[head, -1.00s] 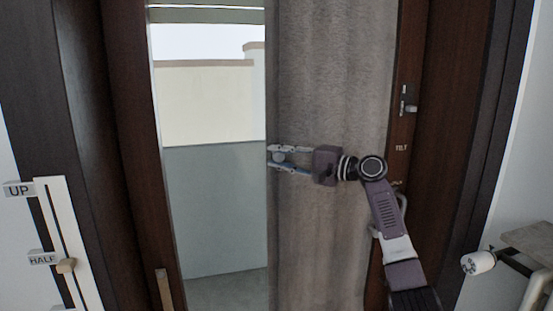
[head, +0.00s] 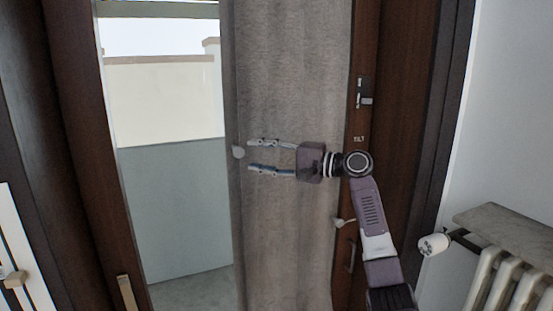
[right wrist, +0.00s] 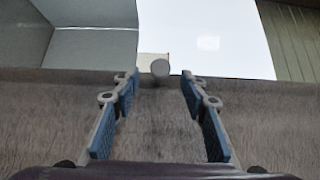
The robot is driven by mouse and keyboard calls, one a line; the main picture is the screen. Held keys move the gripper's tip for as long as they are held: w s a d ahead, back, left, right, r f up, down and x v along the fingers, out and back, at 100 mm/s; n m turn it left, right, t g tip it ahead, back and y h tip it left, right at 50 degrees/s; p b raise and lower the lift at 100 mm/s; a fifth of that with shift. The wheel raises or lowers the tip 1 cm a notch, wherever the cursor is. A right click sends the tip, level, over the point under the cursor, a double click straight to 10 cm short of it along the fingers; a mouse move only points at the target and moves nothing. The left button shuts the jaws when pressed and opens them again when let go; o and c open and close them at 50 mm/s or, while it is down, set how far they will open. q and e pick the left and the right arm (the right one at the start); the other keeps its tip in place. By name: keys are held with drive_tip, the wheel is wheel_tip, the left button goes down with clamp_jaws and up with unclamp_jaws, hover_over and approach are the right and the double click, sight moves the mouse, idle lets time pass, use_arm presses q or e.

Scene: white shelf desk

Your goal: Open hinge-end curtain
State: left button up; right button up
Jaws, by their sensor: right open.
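The grey curtain (head: 292,70) hangs over the right part of the glazed opening in the head view. My right gripper (head: 256,156) is open and empty in front of the curtain. Nothing is held. My left gripper is not in view.
Dark wooden frame (head: 80,150) borders the opening; the glass (head: 170,200) at left is uncovered. A latch (head: 364,93) is on the right frame. A radiator (head: 510,275) with a white valve (head: 433,244) stands at lower right. A slider panel (head: 20,255) is at far left.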

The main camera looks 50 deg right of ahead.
drive_tip(key=v, duration=0.5)
drive_tip(key=shift+s+d, duration=0.1)
drive_tip(key=shift+s, duration=0.2)
